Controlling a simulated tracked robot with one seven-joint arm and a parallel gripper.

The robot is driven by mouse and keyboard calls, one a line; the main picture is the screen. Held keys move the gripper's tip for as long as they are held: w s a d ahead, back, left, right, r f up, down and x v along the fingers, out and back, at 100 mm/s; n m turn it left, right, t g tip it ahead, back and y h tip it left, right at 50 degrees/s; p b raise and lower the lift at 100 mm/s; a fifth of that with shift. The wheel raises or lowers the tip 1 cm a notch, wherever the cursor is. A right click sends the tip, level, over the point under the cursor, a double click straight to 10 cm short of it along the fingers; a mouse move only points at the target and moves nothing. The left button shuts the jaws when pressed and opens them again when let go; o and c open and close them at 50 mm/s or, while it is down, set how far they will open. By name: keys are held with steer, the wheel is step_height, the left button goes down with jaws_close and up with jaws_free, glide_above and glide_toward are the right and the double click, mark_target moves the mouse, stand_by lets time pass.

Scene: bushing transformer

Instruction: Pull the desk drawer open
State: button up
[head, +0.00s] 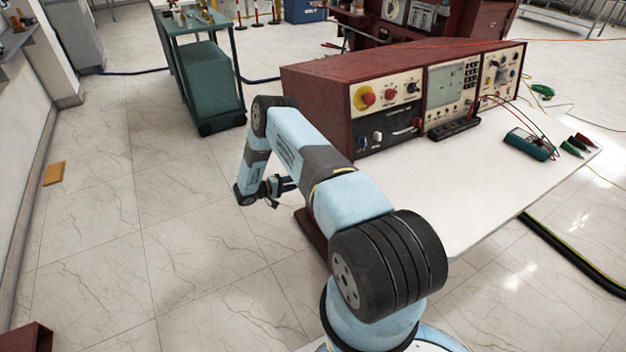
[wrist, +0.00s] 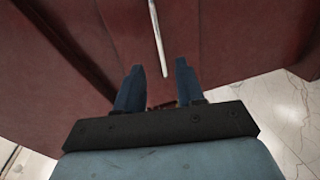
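The desk shows in the head view as a white top (head: 480,170) with a dark red part (head: 312,232) below its left edge. In the wrist view, dark red panels fill most of the picture. A thin pale bar, which looks like the drawer handle (wrist: 157,38), runs down from the top edge. My gripper (wrist: 159,72) is open, its two dark blue fingers apart and nothing seen held. The bar's lower end lies in line with the gap between the fingertips; I cannot tell the depth between them. In the head view my gripper (head: 280,187) is low, left of the desk.
A dark red instrument console (head: 400,95) stands on the desk, with a teal multimeter (head: 530,144) on the right. A green cart (head: 208,80) stands behind my arm. A thick dark cable (head: 570,255) lies right of the desk. The tiled floor at left is mostly clear.

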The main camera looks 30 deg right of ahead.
steer(key=x, duration=1)
steer(key=shift+d, duration=0.15)
steer(key=shift+c, duration=0.4)
jaws_close()
